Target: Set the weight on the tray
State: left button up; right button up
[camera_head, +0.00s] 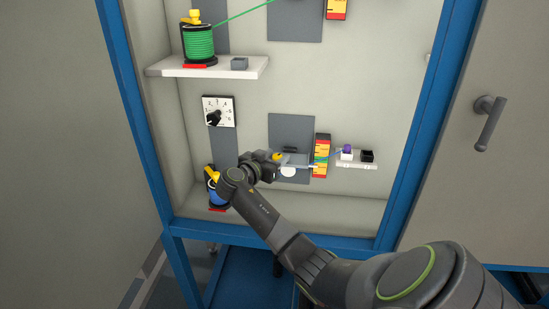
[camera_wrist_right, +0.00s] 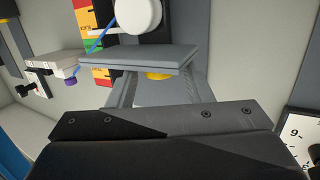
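I cannot tell for certain which piece is the weight. My left gripper is out of view.
A dial (camera_head: 218,112) is on the wall above a blue spool (camera_head: 216,196). The blue cabinet frame (camera_head: 420,130) borders the space at right.

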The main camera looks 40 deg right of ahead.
jog(key=shift+o, duration=0.4)
jog(key=shift+a, duration=0.3)
jog(key=b+v, duration=0.4)
jog(key=v, duration=1.3)
jog(key=s+a+r, duration=0.1)
jog(key=s+a, duration=0.2)
jog(key=a, duration=0.1)
jog(key=shift+s+a+b, duration=0.3)
jog(key=shift+s, duration=0.05)
